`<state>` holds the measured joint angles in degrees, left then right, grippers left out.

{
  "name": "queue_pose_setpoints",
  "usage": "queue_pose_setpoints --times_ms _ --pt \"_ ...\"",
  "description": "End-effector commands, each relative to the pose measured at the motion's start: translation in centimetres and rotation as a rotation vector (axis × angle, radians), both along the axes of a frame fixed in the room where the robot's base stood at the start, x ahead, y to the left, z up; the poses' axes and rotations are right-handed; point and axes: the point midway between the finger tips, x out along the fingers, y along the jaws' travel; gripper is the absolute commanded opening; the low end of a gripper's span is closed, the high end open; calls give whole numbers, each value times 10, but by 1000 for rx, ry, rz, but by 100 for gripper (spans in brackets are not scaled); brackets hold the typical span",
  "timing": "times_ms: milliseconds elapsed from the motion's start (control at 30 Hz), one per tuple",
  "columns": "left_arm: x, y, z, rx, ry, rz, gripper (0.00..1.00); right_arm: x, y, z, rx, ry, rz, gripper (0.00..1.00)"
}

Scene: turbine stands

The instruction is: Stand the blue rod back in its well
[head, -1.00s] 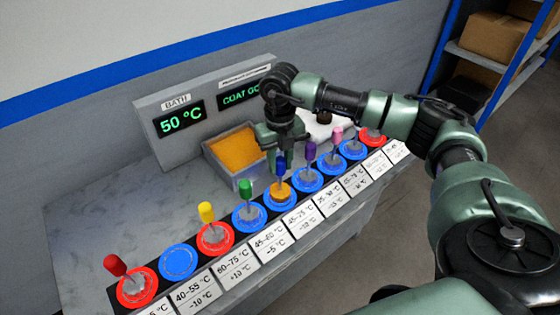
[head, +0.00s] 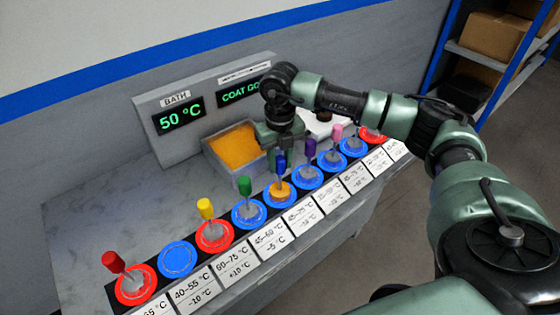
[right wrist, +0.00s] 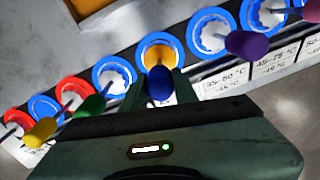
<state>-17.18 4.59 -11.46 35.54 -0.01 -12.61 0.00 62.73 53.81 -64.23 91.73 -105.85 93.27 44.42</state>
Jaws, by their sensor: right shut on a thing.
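The blue rod (head: 281,164) stands roughly upright over a blue-ringed well (head: 266,197) in the middle of the row. Its lower part is orange (head: 280,188) and lies within the ring. It also shows end-on in the right wrist view (right wrist: 160,86), over the orange part (right wrist: 160,53). My right gripper (head: 280,152) is above the well and shut on the blue handle, one finger to each side. Whether the rod's lower end is fully seated cannot be told. My left gripper is out of view.
Rods with green (head: 244,186), yellow (head: 205,208) and purple (head: 310,147) handles stand in nearby wells. A blue-ringed well (head: 178,259) at the left holds no rod. An orange-filled tray (head: 248,176) sits behind the row.

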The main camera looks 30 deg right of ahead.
Motion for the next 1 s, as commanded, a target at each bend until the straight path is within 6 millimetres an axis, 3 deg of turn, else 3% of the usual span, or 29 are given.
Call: queue_pose_setpoints --times_ms 100,400,433,500,733,800,1000 --pt "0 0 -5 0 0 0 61 -2 1 -10 0 8 3 0" --pt "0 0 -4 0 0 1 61 -4 2 -11 2 14 5 0" --pt "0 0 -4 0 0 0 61 -4 2 -11 2 14 5 37" --pt "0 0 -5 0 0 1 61 -3 2 -11 1 13 5 54" --pt "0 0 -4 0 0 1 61 -2 1 -8 0 8 3 54" --pt "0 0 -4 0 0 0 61 -2 1 -8 1 9 2 61" --pt "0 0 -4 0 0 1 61 -2 1 -7 0 6 2 61"
